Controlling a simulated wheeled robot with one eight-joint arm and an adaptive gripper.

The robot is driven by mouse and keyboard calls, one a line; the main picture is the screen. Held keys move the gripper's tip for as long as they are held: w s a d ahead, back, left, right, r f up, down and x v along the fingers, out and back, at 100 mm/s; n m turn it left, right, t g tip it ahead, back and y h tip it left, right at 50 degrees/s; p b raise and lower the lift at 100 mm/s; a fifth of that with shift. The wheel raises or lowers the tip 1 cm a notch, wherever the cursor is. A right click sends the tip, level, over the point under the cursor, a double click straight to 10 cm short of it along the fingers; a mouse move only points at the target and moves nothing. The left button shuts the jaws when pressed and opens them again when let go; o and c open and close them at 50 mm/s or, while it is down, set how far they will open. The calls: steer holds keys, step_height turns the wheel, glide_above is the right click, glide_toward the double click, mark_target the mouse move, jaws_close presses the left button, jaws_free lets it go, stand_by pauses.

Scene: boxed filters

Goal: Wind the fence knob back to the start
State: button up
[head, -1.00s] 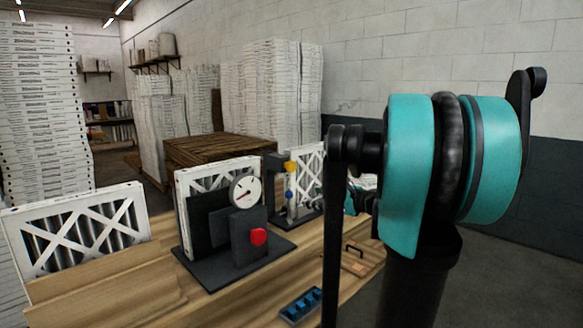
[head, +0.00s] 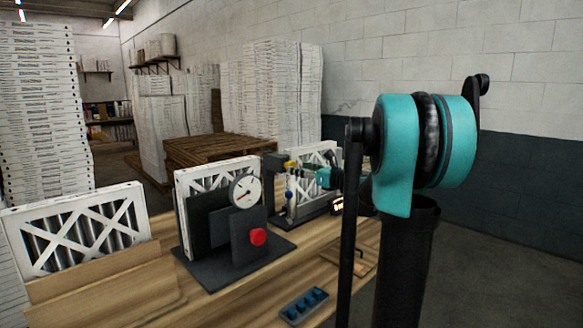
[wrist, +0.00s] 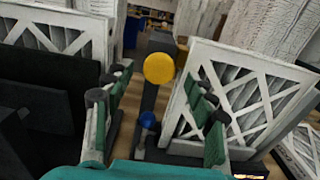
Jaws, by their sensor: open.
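A yellow round knob (wrist: 159,68) and a smaller blue ball knob (wrist: 147,120) sit on a dark fixture (wrist: 150,92) beside a white-framed pleated filter (wrist: 240,92). I cannot tell which is the fence knob. In the head view the yellow knob (head: 291,164) is above the blue knob (head: 289,194). My gripper (wrist: 156,108) is open, its fingers spread to either side of the knobs in the wrist view, with no contact visible. In the head view my gripper (head: 318,177) is just right of the fixture, its fingertips hard to make out.
A dark stand with a dial gauge (head: 245,191) and a red button (head: 258,236) stands left of the fixture, with a filter behind it. Another filter (head: 85,232) leans in a wooden holder at far left. A blue block tray (head: 304,305) lies at the table's front.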

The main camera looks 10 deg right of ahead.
steer(key=shift+x, duration=2.55)
steer(key=shift+c, duration=0.6)
steer(key=c, duration=1)
